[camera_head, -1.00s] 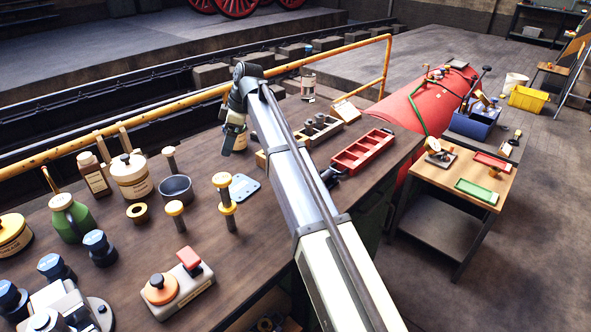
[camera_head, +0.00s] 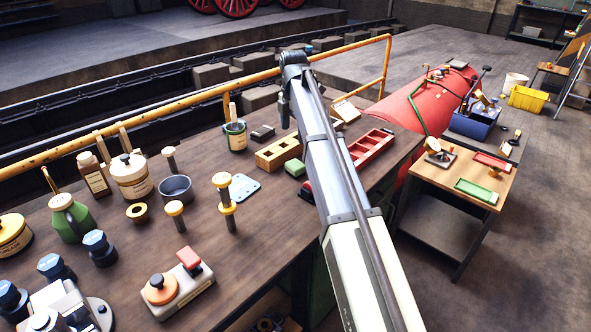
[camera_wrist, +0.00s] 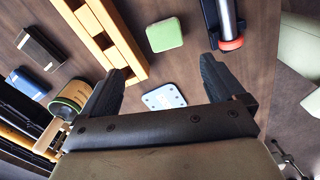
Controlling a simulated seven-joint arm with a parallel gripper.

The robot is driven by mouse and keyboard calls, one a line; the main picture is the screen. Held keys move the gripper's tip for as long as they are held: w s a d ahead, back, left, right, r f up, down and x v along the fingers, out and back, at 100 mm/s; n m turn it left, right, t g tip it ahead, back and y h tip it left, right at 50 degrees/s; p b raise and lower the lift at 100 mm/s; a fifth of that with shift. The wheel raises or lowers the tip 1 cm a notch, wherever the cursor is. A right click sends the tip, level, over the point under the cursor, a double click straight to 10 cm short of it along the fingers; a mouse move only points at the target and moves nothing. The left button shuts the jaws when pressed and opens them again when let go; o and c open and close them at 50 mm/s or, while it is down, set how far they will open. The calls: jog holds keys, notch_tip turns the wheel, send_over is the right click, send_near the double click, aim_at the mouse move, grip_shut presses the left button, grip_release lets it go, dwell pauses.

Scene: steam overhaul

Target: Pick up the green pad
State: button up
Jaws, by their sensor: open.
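The green pad (camera_head: 294,167) is a small rounded block lying on the workbench, just right of the wooden block and partly beside my arm in the head view. In the wrist view the green pad (camera_wrist: 165,34) lies flat beyond my fingertips, roughly centred between them. My gripper (camera_wrist: 163,68) is open with nothing between its fingers. It is above the bench and apart from the pad. In the head view the fingers are hard to make out at the end of my arm.
A wooden block with holes (camera_wrist: 108,40) lies close left of the pad. A metal cylinder with a red end (camera_wrist: 228,40) lies to its right. A light blue plate (camera_head: 243,187), a jar (camera_head: 236,138) and dark blocks (camera_head: 262,133) are nearby. A red tray (camera_head: 372,147) lies beyond my arm.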

aim_at(295, 164)
jog(key=shift+n, duration=0.7)
notch_tip(295, 164, down, 9)
jog(key=shift+s+r, duration=0.1)
jog(key=shift+r, duration=0.1)
jog(key=shift+s+d+f, duration=0.15)
jog(key=shift+f, duration=1.2)
jog(key=shift+s+d+f, duration=0.1)
jog(key=shift+f, duration=1.2)
jog(key=shift+c, duration=0.4)
jog(key=c, duration=1)
